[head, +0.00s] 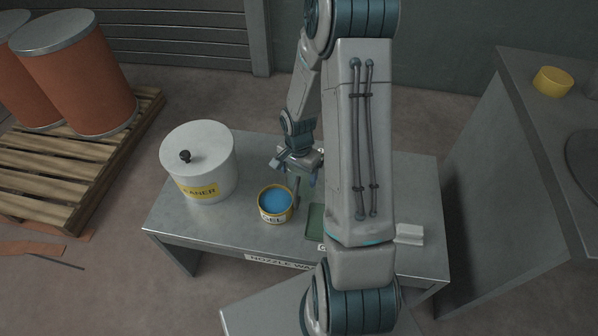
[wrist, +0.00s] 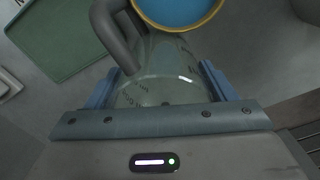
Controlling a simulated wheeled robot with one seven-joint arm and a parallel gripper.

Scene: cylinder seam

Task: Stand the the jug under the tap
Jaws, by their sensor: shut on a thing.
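In the wrist view a clear, see-through jug (wrist: 165,75) with printed marks sits between the two blue fingers of my gripper (wrist: 168,88). A thick grey curved handle (wrist: 112,35) shows at its upper left. In the head view my gripper (head: 300,160) is over the middle of the metal table, just behind and right of the gel tin. I cannot tell whether the jug touches the table. I cannot make out a tap in either view.
A yellow-rimmed tin of blue gel (head: 275,203) stands close to the gripper. A white lidded cleaner pot (head: 200,160) stands left. A green mat or tray (head: 315,222) lies partly behind my arm. A white block (head: 409,234) is at right. A higher counter (head: 525,100) holds a yellow dish (head: 552,82).

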